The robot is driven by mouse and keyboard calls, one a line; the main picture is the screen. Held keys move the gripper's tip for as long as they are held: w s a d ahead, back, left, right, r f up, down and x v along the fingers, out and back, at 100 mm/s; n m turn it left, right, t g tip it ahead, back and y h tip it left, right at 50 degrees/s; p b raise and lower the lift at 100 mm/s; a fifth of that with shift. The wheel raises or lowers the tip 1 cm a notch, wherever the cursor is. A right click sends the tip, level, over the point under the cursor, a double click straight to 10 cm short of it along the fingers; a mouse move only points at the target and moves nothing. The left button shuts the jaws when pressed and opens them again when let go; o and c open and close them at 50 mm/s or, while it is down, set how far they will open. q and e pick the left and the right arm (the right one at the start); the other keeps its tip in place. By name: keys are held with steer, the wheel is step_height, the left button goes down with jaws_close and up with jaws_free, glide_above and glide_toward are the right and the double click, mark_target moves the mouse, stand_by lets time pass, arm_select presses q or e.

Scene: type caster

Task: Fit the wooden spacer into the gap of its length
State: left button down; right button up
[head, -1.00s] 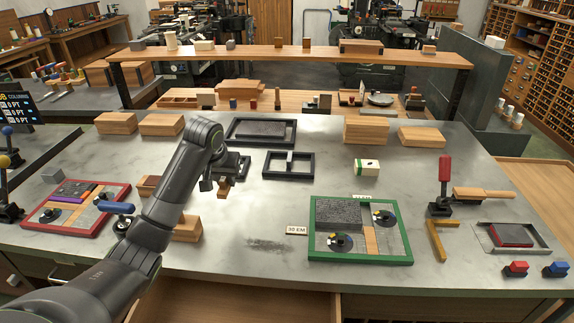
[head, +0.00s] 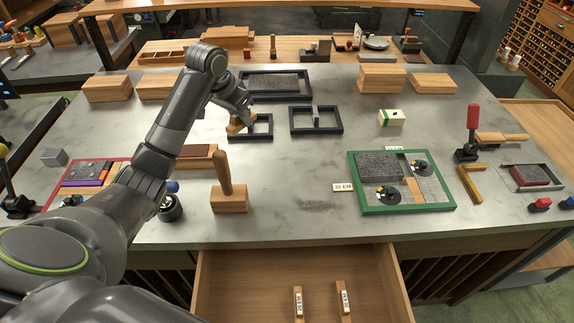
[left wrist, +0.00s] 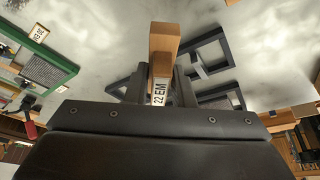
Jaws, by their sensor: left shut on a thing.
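My left gripper (head: 240,110) is shut on a wooden spacer (head: 236,126), held by a small black frame (head: 262,133) and partly covering it. In the left wrist view the spacer (left wrist: 164,50) is a light wooden bar with a white label reading 22 EM, between the fingers (left wrist: 162,82). I cannot tell whether it touches the table. A green frame (head: 408,209) at right holds a grey type block, discs and wooden pieces, with a 30 EM label (head: 343,187) beside it. Another black frame (head: 316,130) has a divider. My right gripper is not in view.
An open drawer (head: 250,280) holds two labelled wooden bars (head: 298,303). A red frame (head: 60,185) lies at left, partly behind my arm. Wooden blocks (head: 382,78) stand at the back. The table's middle is mostly clear.

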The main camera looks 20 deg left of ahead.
arm_select(q)
step_height(320, 180, up, 4)
steer(key=d+m+h+p, duration=0.2)
steer(key=m, duration=0.3)
steer(key=m+g+h+b, duration=0.1)
steer(key=m+g+b, duration=0.1)
steer(key=m+b, duration=0.3)
glide_above(255, 172)
steer(key=a, duration=0.1)
step_height(255, 172, down, 8)
steer(key=f, duration=0.3)
steer(key=f+p, duration=0.1)
steer(key=f, duration=0.2)
steer(key=f+p, duration=0.1)
steer(key=f, duration=0.2)
steer(key=shift+s+f, duration=0.25)
steer(key=shift+s, duration=0.1)
steer(key=shift+f, duration=0.35)
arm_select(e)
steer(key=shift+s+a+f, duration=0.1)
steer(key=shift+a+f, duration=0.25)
arm_select(q)
steer(key=shift+f, duration=0.2)
steer(key=c, duration=1.2)
jaws_free()
steer(key=shift+r, duration=0.1)
steer(key=shift+c, duration=0.2)
